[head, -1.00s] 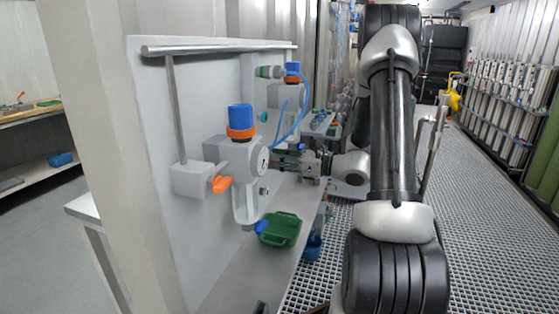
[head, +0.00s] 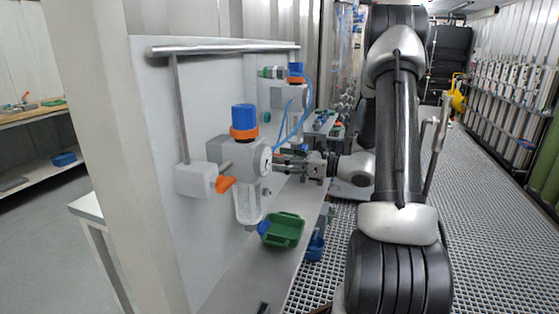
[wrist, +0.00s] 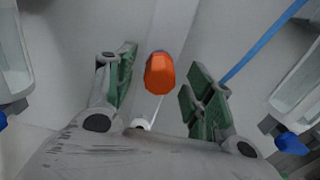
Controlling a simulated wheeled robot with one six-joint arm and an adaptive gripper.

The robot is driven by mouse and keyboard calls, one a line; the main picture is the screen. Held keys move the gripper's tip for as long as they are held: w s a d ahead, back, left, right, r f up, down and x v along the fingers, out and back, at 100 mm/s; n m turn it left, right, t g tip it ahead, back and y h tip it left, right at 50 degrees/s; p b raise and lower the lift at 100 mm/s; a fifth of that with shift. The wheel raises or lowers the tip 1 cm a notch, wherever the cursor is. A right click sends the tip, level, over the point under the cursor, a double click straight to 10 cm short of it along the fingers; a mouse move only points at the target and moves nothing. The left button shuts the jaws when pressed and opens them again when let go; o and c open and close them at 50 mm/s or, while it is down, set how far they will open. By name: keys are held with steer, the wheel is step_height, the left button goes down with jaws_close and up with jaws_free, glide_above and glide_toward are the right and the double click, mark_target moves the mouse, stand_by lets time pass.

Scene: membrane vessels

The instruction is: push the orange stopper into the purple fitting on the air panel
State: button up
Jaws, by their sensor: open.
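The orange stopper (wrist: 160,74) shows in the wrist view, between and beyond my fingertips. A thin purple-blue edge shows just behind its upper end; this may be the purple fitting, which is mostly hidden. I cannot tell how deep the stopper sits. My gripper (wrist: 160,88) is open, with a green-padded finger on each side and a gap between each finger and the stopper. In the head view my gripper (head: 290,162) is beside the air panel (head: 185,100), partly behind the front regulator. The stopper cannot be made out there.
The front regulator has a blue knob (head: 242,117), and an orange valve handle (head: 225,184) is beside it. A blue hose (head: 306,110) curves down near my gripper. A green tray (head: 284,230) lies on the shelf below. The grated floor at right is open.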

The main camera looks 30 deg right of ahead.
steer(key=v, duration=1)
steer(key=shift+s+d, duration=0.15)
steer(key=s+a+f+n+g+h, duration=0.25)
steer(key=s+n+g, duration=0.35)
steer(key=s, duration=0.3)
steer(key=s+a+f+n+g+h, duration=0.1)
steer(key=s+a+f+n+g, duration=0.15)
steer(key=s+n+g, duration=0.45)
steer(key=s+d+r+n+h, duration=0.2)
steer(key=s+r+n+h, duration=0.4)
steer(key=n+h, duration=0.15)
steer(key=a+r+n+t+h, duration=0.1)
steer(key=a+r+n+t, duration=0.3)
steer(key=r, duration=0.5)
steer(key=shift+a+n+t+h, duration=0.3)
steer(key=shift+a+n+h, duration=0.15)
steer(key=shift+n, duration=0.8)
